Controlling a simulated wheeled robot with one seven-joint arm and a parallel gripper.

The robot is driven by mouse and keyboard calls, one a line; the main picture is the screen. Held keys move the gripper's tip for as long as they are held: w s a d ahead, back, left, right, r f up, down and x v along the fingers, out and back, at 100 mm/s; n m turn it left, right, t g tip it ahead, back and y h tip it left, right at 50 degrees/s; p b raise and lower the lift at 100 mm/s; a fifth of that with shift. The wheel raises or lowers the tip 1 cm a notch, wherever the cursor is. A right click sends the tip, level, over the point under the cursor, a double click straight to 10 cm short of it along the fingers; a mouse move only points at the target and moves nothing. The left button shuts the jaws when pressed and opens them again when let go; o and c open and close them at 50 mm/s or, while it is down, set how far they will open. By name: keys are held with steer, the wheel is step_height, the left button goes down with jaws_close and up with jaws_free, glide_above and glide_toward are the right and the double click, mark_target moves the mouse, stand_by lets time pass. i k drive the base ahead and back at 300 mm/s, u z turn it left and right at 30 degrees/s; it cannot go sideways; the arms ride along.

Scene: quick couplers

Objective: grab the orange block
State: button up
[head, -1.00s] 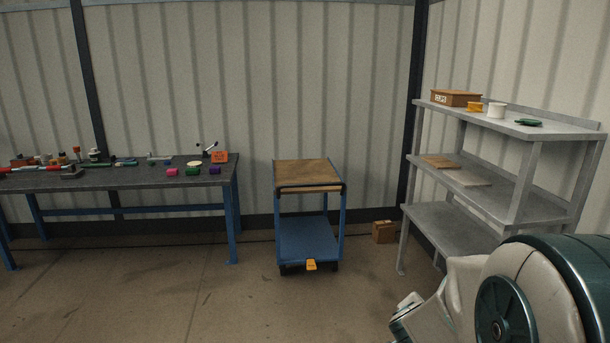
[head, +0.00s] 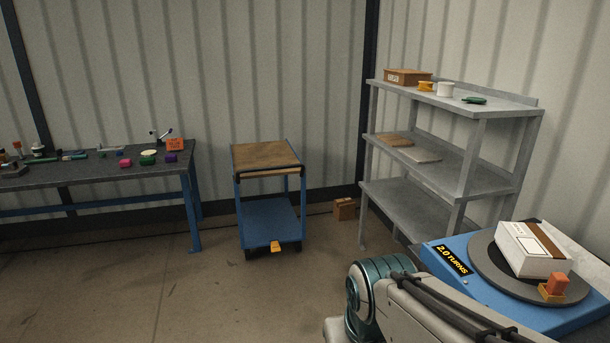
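An orange block (head: 557,284) stands in the head view at the lower right, with a yellow-orange piece at its base. It rests near the front rim of a dark round turntable (head: 487,262) on a blue base (head: 452,280) labelled "2.0 TURNS". A white box with a brown stripe (head: 532,250) lies on the turntable just behind the block. My arm crosses the bottom of the view, left of and below the block. My gripper is out of view.
A grey shelf (head: 420,175) stands behind the turntable. A blue cart (head: 270,218) is in the middle. A dark workbench (head: 100,174) at left holds small coloured pieces and an orange box (head: 175,144). A small brown box (head: 345,209) lies on the floor. Open floor lies in front.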

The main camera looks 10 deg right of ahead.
mark_target(558, 283)
steer(key=z, duration=1.85)
steer(key=k, duration=0.5)
steer(key=u, duration=0.4)
steer(key=i, duration=1.5)
steer(key=z, duration=0.8)
